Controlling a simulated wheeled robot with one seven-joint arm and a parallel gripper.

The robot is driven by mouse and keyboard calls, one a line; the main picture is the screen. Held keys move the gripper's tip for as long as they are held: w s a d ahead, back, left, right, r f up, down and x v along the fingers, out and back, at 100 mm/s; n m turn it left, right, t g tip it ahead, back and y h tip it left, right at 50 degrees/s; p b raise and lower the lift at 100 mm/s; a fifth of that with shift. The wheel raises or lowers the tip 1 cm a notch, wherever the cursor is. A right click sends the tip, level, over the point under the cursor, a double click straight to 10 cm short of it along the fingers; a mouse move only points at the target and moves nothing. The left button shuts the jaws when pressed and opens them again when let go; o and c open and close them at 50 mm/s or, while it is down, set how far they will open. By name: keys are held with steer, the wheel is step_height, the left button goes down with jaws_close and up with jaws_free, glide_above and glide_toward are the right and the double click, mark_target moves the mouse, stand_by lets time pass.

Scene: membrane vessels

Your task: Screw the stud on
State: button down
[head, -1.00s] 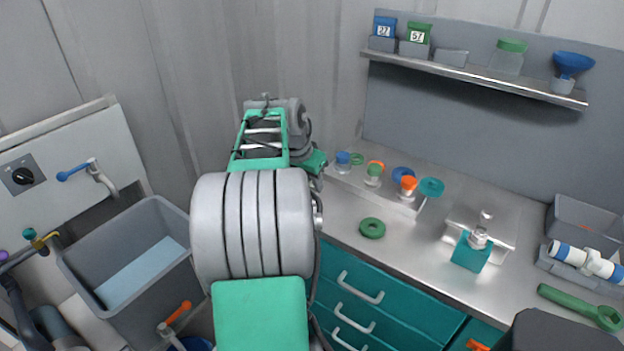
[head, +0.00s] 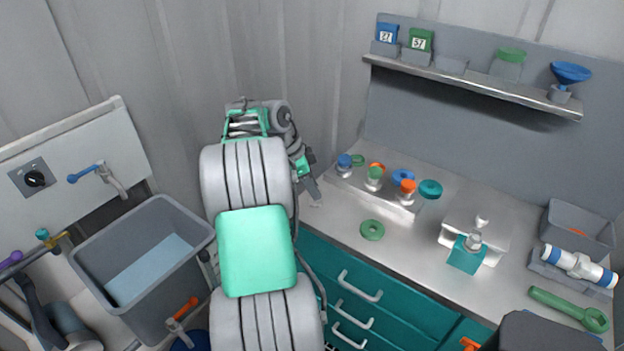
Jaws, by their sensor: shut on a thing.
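My gripper (head: 312,190) points down over the left end of the steel counter, left of the row of small coloured-capped vessels. It is shut on a small pale thing (head: 317,204) that shows only at the fingertips; I cannot tell from here whether it is the stud.
A low rack (head: 400,207) holds vessels with blue, green and orange caps. A green ring (head: 372,230) lies in front of it. A white cylinder with blue bands (head: 580,264) and a green wrench (head: 562,306) lie at the right. A grey sink (head: 150,262) is at the left.

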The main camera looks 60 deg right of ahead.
steer(key=m+p, duration=0.1)
steer(key=m, duration=0.1)
steer(key=m+y+p, duration=0.1)
steer(key=m+p, duration=0.1)
steer(key=m+g+y+p, duration=0.1)
steer(key=m+p, duration=0.1)
steer(key=shift+s, duration=0.35)
steer(key=m+y+p, duration=0.2)
steer(key=m+p, duration=0.2)
steer(key=shift+f, duration=0.15)
steer(key=shift+a+f+m, duration=0.1)
steer(key=shift+f+m, duration=0.2)
steer(key=shift+m, duration=0.4)
steer(key=c, duration=1.5)
jaws_free()
steer(key=shift+o, duration=0.6)
steer(key=shift+s+a+r, duration=0.15)
steer(key=shift+r, duration=0.1)
steer(key=o, duration=0.3)
steer(key=shift+w+r, duration=0.1)
steer(key=shift+w, duration=0.1)
steer(key=shift+r, duration=0.1)
